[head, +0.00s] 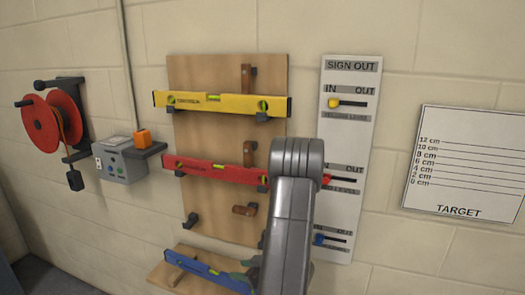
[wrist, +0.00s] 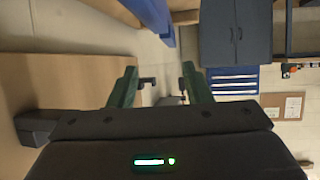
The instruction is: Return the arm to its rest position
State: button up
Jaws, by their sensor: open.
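My arm (head: 287,225) rises in front of the tool board in the head view and hides part of the board and the red level's right end. My gripper shows in the wrist view (wrist: 158,75), with two green fingers apart and nothing between them. In the head view only a dark green bit of it shows beside the arm, near the right end of the blue level (head: 205,270). The blue level lies on a low wooden shelf (head: 160,277). A blue bar, probably this level, shows at the top of the wrist view (wrist: 155,17).
The wooden board (head: 215,140) holds a yellow level (head: 222,104) and a red level (head: 215,170). A sign-out panel (head: 345,130) and target sheet (head: 462,165) hang right. A red reel (head: 52,125) and grey box (head: 122,163) are left.

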aim_at(215, 270)
jog(key=x, duration=0.7)
jog(key=p+x, duration=0.1)
jog(key=x, duration=0.3)
jog(key=shift+s+a+f, duration=0.15)
jog(key=shift+s+f, duration=0.05)
jog(key=shift+f, duration=0.25)
jog(key=shift+r, duration=0.1)
